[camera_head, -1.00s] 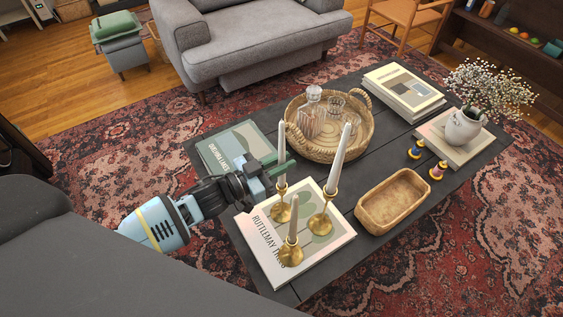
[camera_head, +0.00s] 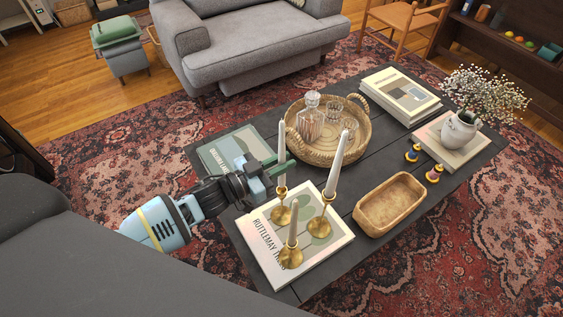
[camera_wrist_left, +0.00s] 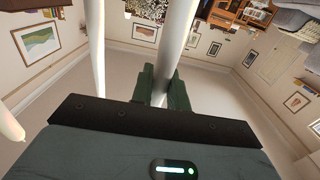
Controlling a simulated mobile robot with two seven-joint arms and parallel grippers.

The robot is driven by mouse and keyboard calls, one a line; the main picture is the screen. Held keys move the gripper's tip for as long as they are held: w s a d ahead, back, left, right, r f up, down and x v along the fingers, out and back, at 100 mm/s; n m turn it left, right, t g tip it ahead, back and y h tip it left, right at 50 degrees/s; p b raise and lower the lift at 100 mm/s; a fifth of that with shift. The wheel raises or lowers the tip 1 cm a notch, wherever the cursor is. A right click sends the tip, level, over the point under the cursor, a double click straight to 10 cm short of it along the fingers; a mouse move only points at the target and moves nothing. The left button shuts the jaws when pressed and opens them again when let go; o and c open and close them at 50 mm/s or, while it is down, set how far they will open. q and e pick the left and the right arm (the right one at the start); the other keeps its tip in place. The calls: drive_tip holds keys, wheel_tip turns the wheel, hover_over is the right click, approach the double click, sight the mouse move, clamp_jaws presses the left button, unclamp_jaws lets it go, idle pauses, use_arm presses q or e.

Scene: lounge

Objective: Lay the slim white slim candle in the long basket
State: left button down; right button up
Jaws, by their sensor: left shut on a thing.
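A slim white candle (camera_head: 282,145) stands upright at the back left of a group of three, above a brass holder (camera_head: 281,214). My left gripper (camera_head: 281,167) is shut on this candle from the left, around its lower part. In the left wrist view the candle (camera_wrist_left: 176,45) runs between the green fingers (camera_wrist_left: 163,90). I cannot tell whether its foot is still seated in the holder. The long basket (camera_head: 372,218) is an oblong tan tray, empty, on the table to the right of the candles. My right gripper is not in view.
A round wicker tray (camera_head: 360,146) with a decanter lies behind. Two small spools (camera_head: 413,153) stand beyond the basket.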

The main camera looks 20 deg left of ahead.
use_arm(q)
drive_tip(key=shift+r, duration=0.3)
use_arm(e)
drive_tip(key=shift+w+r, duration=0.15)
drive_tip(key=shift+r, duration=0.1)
